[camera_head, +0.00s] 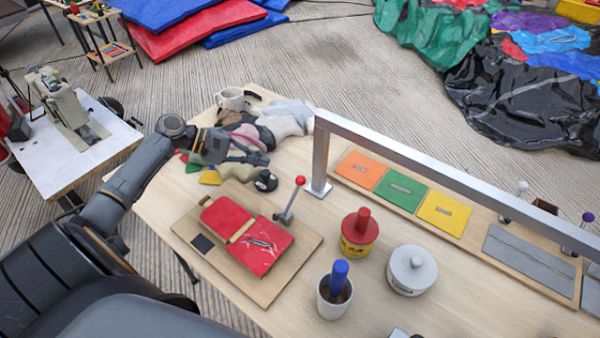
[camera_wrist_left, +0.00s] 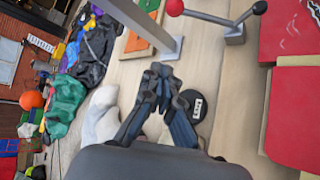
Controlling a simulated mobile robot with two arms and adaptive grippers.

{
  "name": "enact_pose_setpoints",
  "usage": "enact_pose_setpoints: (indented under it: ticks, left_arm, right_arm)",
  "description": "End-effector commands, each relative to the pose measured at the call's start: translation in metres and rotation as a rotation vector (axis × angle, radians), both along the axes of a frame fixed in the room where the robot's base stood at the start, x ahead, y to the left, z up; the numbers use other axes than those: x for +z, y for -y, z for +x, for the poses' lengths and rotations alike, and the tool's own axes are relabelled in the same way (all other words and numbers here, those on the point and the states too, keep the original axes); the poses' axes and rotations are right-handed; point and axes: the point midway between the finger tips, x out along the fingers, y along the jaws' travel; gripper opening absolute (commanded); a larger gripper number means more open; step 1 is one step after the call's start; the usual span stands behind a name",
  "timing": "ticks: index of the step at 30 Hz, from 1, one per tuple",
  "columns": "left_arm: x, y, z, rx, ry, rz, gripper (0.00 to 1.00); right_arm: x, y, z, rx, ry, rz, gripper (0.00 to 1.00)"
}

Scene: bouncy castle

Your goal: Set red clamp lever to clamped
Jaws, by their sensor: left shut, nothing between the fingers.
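The red clamp lever (camera_head: 290,198) stands on the right edge of a wooden board. Its red ball end is up and the rod leans slightly right from a small grey base. In the left wrist view the red ball (camera_wrist_left: 175,8) is at the top, with a grey rod running right to a grey bracket (camera_wrist_left: 235,36); a second arm there ends in a black ball. My left gripper (camera_head: 266,158) is shut and empty, up and left of the lever in the head view. In the left wrist view its fingertips (camera_wrist_left: 160,72) are apart from the lever. My right gripper is not seen.
The board (camera_head: 262,290) carries red fabric pieces (camera_head: 262,244). Cloths (camera_head: 285,118) and a mug (camera_head: 231,98) lie behind. A metal frame (camera_head: 425,168) spans the table to the right. A red-yellow container (camera_head: 358,232), blue-handled cup (camera_head: 335,290) and lidded pot (camera_head: 411,270) stand right of the board.

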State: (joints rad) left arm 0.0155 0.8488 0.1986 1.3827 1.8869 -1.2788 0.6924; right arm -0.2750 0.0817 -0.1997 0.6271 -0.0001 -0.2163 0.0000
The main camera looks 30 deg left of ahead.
Motion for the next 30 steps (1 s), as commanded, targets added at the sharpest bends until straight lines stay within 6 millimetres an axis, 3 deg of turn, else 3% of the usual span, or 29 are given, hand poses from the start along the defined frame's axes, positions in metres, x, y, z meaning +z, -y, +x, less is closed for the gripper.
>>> enact_pose_setpoints:
  ticks: [4, 8, 17, 28, 30]
  left_arm:
    - [0.001, 0.0, 0.0, 0.001, 0.001, -0.002, 0.0]
    - [0.001, 0.0, 0.0, 0.001, 0.001, -0.001, 0.0]
    - [-0.009, 0.018, 0.013, -0.001, 0.002, -0.004, 0.0]
    - [-0.044, 0.076, 0.054, -0.001, 0.001, -0.005, 0.0]
    - [-0.034, 0.078, 0.042, -0.003, 0.0, 0.002, 0.0]
  right_arm:
    - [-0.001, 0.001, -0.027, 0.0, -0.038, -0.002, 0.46]
    - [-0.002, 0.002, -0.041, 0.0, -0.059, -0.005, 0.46]
    - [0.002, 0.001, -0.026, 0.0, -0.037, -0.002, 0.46]
    - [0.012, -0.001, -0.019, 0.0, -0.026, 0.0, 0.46]
    - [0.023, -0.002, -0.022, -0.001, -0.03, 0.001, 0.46]
